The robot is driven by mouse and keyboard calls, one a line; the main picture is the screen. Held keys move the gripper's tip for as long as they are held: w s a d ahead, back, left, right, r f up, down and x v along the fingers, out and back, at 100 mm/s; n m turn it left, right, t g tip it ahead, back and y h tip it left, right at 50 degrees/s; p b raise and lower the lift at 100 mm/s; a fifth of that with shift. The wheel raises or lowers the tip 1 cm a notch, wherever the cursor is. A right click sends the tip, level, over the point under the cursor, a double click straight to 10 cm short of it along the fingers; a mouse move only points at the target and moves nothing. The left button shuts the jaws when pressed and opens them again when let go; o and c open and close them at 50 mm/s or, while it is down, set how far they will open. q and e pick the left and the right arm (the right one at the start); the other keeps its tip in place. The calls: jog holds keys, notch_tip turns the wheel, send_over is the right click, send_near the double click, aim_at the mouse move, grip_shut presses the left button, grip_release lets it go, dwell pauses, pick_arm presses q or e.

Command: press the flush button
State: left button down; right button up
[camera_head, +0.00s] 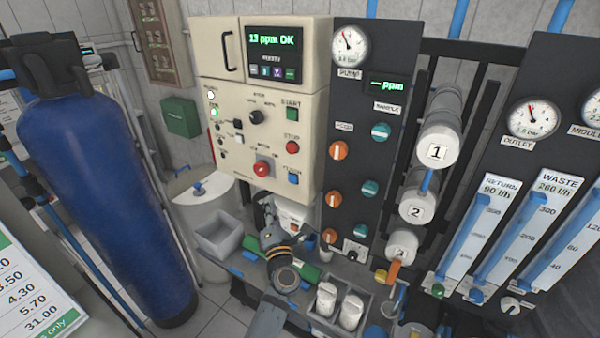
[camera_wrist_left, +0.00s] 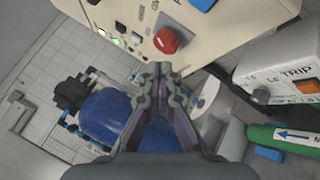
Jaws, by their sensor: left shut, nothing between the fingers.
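The blue flush button (camera_head: 293,176) sits low on the right side of the cream control panel (camera_head: 235,160), below the red stop button (camera_head: 292,147). In the left wrist view a blue button (camera_wrist_left: 203,4) shows at the top edge, partly cut off. My left gripper (camera_head: 265,203) is just below the panel, below and left of the flush button and apart from it. In the left wrist view my left gripper (camera_wrist_left: 160,72) has its fingers together and empty, with the red knob (camera_wrist_left: 167,40) beyond the tips. My right gripper is not in view.
A white trip box (camera_head: 293,214) is close to the right of my left gripper. A grey bin (camera_head: 219,234) stands to its left. A green cylinder (camera_wrist_left: 285,138) lies near the box. A dark valve panel (camera_head: 357,205) stands right of the control panel. A blue tank (camera_head: 95,170) is at left.

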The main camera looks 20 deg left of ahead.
aim_at(293, 179)
pick_arm(q)
jog(key=shift+s+d+r, duration=0.1)
jog(key=shift+s+r, duration=0.1)
jog(key=shift+r, duration=0.1)
jog(key=w+d+b, duration=0.1)
jog(key=w+b, duration=0.2)
jog(key=w, duration=0.6)
jog(key=shift+d, duration=0.1)
jog(key=shift+f, duration=0.1)
dwell(1.3)
jog(key=shift+w+b, duration=0.3)
jog(key=shift+w, duration=0.05)
jog(key=shift+w+d, duration=0.1)
jog(key=shift+w, duration=0.35)
dwell(0.5)
jog(key=shift+s, duration=0.9)
